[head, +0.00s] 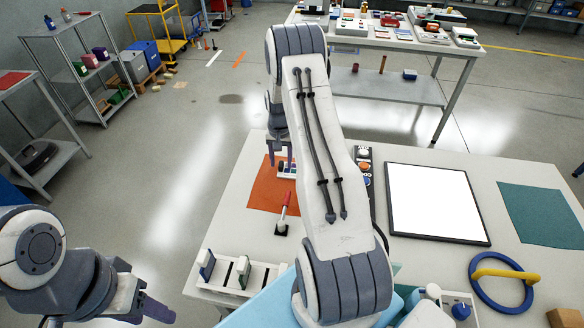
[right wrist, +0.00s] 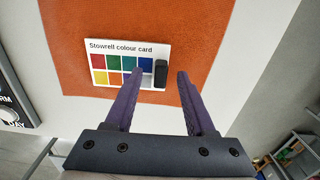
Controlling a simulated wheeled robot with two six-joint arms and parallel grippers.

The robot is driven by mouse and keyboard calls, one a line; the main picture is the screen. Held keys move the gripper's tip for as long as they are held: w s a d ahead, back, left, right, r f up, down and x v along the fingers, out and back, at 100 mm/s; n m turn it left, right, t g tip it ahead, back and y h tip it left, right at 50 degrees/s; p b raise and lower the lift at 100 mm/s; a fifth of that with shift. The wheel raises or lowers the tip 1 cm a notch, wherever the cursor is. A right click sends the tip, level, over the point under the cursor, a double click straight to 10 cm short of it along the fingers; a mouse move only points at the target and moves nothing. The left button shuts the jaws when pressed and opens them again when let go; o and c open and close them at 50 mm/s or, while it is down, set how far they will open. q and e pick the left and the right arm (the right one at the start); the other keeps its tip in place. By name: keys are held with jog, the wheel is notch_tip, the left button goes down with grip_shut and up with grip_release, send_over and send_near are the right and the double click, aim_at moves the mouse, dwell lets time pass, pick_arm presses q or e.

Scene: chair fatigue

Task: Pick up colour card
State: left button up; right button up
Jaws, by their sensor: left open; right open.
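The colour card (right wrist: 112,62), white with coloured squares and a "Stowrell colour card" title, lies on the orange mat (right wrist: 215,45). A small black block (right wrist: 161,74) sits at its right end. In the head view the card (head: 286,170) is partly hidden by my right gripper (head: 281,158). My right gripper is open and points down at the card. In the right wrist view its fingertips (right wrist: 160,82) stand on either side of the black block, seemingly apart from it. My left gripper (head: 150,307) is open and empty, off the table at the lower left.
Slotted white holders (head: 238,274) stand at the table's front left. A framed white panel (head: 436,203), a green mat (head: 543,213) and a blue ring (head: 502,283) lie to the right. My right arm hides the table's middle.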

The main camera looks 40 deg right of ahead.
jog(key=shift+f, duration=0.25)
jog(key=c, duration=0.9)
grip_shut()
jog(key=shift+r, duration=0.15)
